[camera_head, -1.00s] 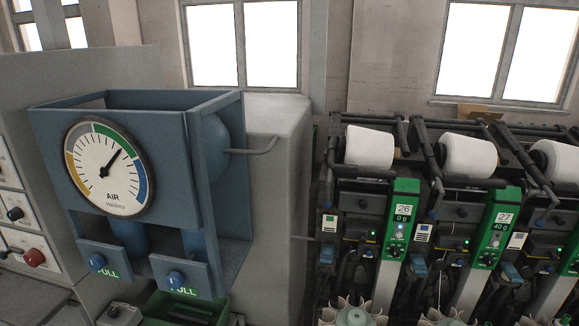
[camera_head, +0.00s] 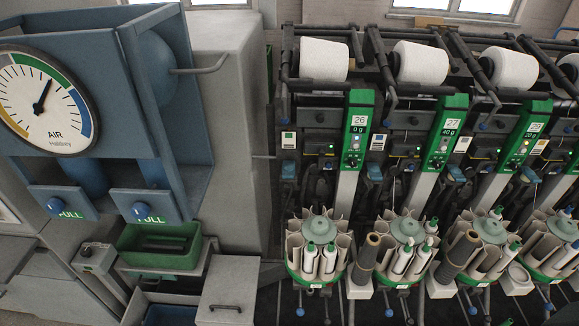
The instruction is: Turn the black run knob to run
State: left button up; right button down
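Each winding unit has an upright green panel. On the panel of unit 26 (camera_head: 358,125), a small dark round knob (camera_head: 352,160) sits low down, below a pale button. The display there seems to read 0. Similar dark knobs show on the panel of unit 27 (camera_head: 436,159) and on the panel farther right (camera_head: 515,161). They are too small to tell which way they point or to read any marking. Neither of my grippers is in view.
A blue air cabinet with a round gauge (camera_head: 43,100) and two blue knobs stands at left. A green bin (camera_head: 160,250) and a grey box (camera_head: 229,290) are below it. White cones (camera_head: 324,60) sit above the units; round magazines with bobbins (camera_head: 317,262) stick out in front.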

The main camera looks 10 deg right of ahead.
aim_at(86, 251)
jog(key=u, duration=1.2)
